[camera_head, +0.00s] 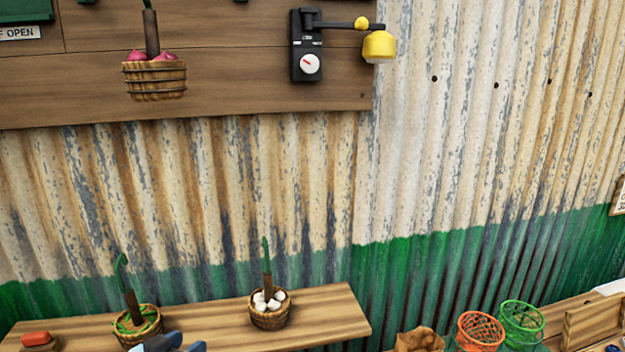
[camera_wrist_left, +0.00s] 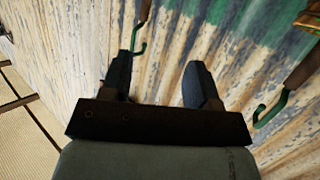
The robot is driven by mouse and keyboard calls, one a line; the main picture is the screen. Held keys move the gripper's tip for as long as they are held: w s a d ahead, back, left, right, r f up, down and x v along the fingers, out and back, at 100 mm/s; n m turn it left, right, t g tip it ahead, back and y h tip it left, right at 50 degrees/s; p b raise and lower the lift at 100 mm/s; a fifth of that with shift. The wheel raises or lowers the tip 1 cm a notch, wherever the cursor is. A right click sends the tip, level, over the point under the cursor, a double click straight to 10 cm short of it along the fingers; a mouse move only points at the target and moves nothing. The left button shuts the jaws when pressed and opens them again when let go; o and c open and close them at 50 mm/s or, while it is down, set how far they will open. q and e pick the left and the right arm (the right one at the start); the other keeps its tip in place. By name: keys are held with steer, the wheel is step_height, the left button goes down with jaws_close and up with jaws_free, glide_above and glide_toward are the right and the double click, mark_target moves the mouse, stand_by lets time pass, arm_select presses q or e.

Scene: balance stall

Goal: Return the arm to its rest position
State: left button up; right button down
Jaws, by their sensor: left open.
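My left gripper (camera_head: 168,344) just enters the bottom edge of the head view, in front of the shelf and close to the left basket. In the left wrist view its two dark fingers (camera_wrist_left: 160,80) stand apart with only corrugated wall seen between them. A green hook on a brown handle (camera_wrist_left: 139,42) shows beside the left finger; I cannot tell how near it is. Another green hook (camera_wrist_left: 268,112) shows at the right, clear of the fingers. Most of my left arm is hidden below the head view. My right gripper is not in view.
A wooden shelf (camera_head: 215,328) holds a left basket (camera_head: 150,330) and a basket with white contents (camera_head: 270,317), each with an upright hooked handle. Another basket (camera_head: 155,82) hangs above, left of a black dial device (camera_head: 306,45). Orange (camera_head: 480,330) and green (camera_head: 522,322) wire baskets stand at lower right.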

arm_select(q)
steer(key=s+d+f+g+y, duration=0.1)
steer(key=s+d+f, duration=0.1)
steer(key=s+f, duration=0.9)
steer(key=s+d+f+g+y, duration=0.1)
steer(key=s+d+f, duration=0.2)
steer(key=s+f, duration=0.8)
steer(key=s, duration=0.3)
steer(key=shift+d+f+n+g+y+p, duration=0.15)
steer(key=shift+f+n+g+y+p, duration=0.15)
steer(key=shift+n+y+p, duration=0.1)
steer(key=shift+w, duration=0.1)
steer(key=shift+o, duration=0.4)
stand_by(0.6)
